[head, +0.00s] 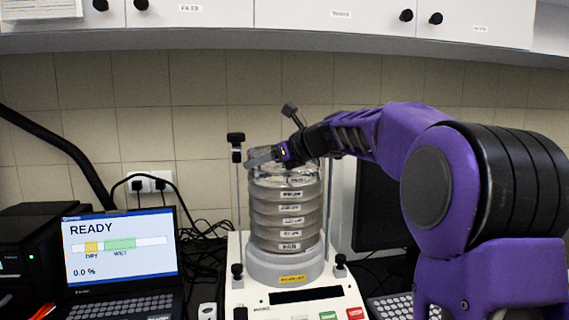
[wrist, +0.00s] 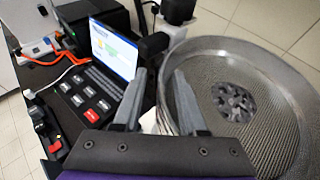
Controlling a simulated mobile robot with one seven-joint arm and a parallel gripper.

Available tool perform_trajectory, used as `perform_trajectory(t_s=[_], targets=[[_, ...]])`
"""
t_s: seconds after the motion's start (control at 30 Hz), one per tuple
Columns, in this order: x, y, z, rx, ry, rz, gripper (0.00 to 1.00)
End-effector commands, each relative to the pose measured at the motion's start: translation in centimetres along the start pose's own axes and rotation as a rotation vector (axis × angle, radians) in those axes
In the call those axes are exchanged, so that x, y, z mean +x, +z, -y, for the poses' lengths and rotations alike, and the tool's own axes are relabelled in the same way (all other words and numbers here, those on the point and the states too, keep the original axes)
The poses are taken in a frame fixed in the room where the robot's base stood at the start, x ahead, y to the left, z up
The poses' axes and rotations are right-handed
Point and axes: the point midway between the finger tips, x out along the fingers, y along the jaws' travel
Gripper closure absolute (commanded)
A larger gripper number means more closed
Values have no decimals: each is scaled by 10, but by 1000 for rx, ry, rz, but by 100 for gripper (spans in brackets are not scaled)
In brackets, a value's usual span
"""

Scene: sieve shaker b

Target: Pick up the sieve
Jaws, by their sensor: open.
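A stack of round grey sieves (head: 285,218) with white labels stands upright on the shaker base (head: 285,268) in the head view. A clear top part shows above the labelled rings, partly hidden by my gripper (head: 264,155), which is at the top of the stack. In the wrist view, the round mesh sieve (wrist: 285,95) fills the right side, with a dark round patterned patch on its mesh. My gripper (wrist: 160,80) is open there. Its right finger overlaps the sieve's left rim, and the rim appears to pass between the fingers. Contact cannot be told.
Upright rods with black knobs (head: 236,138) flank the stack. A laptop (head: 120,255) reading READY and 0.0 % stands left, beside a black device (head: 25,250). A dark monitor (head: 380,210) stands behind my arm. Wall cabinets (head: 290,15) hang above.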

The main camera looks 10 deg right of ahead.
Motion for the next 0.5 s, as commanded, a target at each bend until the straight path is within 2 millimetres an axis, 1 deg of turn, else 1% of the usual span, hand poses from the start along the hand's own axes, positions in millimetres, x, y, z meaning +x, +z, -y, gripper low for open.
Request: perform_trajectory(t_s=[0.03, 0.17, 0.2, 0.27, 0.5], targets=[[0, 0, 0, 0, 0, 0, 59], [0, 0, 0, 0, 0, 0, 82], [0, 0, 0, 0, 0, 0, 89], [0, 0, 0, 0, 1, 0, 100], [0, -1, 0, 1, 1, -1, 100]])
